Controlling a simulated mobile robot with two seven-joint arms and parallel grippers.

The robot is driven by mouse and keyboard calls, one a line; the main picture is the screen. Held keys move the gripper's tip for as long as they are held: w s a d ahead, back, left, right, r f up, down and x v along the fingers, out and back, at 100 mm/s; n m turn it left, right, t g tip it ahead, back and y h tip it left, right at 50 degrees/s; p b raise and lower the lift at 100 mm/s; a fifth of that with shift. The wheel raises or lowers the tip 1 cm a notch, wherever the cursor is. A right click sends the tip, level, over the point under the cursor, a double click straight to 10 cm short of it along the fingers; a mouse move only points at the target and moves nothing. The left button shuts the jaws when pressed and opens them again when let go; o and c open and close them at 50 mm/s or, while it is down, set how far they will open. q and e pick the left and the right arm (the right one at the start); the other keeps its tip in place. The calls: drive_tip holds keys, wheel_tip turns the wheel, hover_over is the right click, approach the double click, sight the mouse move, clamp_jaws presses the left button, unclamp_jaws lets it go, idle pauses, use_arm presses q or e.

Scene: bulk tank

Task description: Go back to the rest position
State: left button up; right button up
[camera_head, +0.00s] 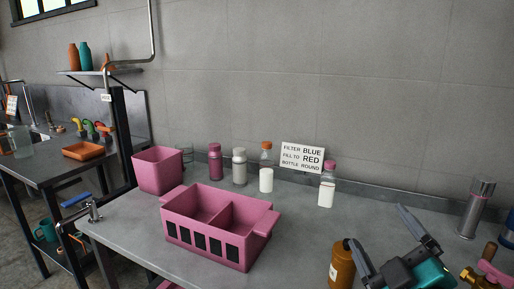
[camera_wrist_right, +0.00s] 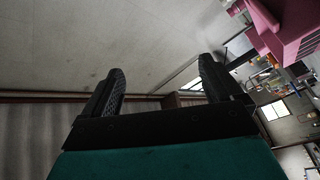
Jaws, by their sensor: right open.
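My right gripper (camera_head: 377,226) is at the lower right of the head view, over the grey bench. Its two dark fingers are spread wide with nothing between them. In the right wrist view my right gripper (camera_wrist_right: 160,68) also shows open and empty, with the wall behind it. A brown bottle (camera_head: 342,266) stands close to its left finger; I cannot tell whether they touch. My left gripper is not in view.
A pink two-compartment crate (camera_head: 205,240) and a pink bin (camera_head: 158,171) stand on the bench's left. Several bottles and a sign (camera_head: 302,157) line the back. A metal cylinder (camera_head: 476,209) stands at right. The bench middle is clear.

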drive_tip(key=s+d+f+m+g+h, duration=0.2)
drive_tip(key=s+f+m+g, duration=0.15)
drive_tip(key=f, duration=0.35)
drive_tip(key=s+d+f+m+g+h, duration=0.1)
drive_tip(key=s+f+m+g, duration=0.2)
drive_tip(key=f+g, duration=0.35)
drive_tip(key=s+a+f+m+g+y, duration=0.1)
drive_tip(key=s+f+g, duration=0.2)
drive_tip(key=s+f, duration=0.35)
drive_tip(key=s+a+f+m+g, duration=0.2)
drive_tip(key=s+f+g, duration=0.1)
drive_tip(key=s+f, duration=0.3)
drive_tip(key=w+a+f+t+y+p, duration=0.1)
drive_tip(key=w+a+f+t+y, duration=0.1)
drive_tip(key=w+f+t, duration=0.4)
drive_tip(key=shift+a+n+t+p, duration=0.25)
drive_tip(key=shift+n+t+p, duration=0.05)
drive_tip(key=shift+n+t, duration=0.15)
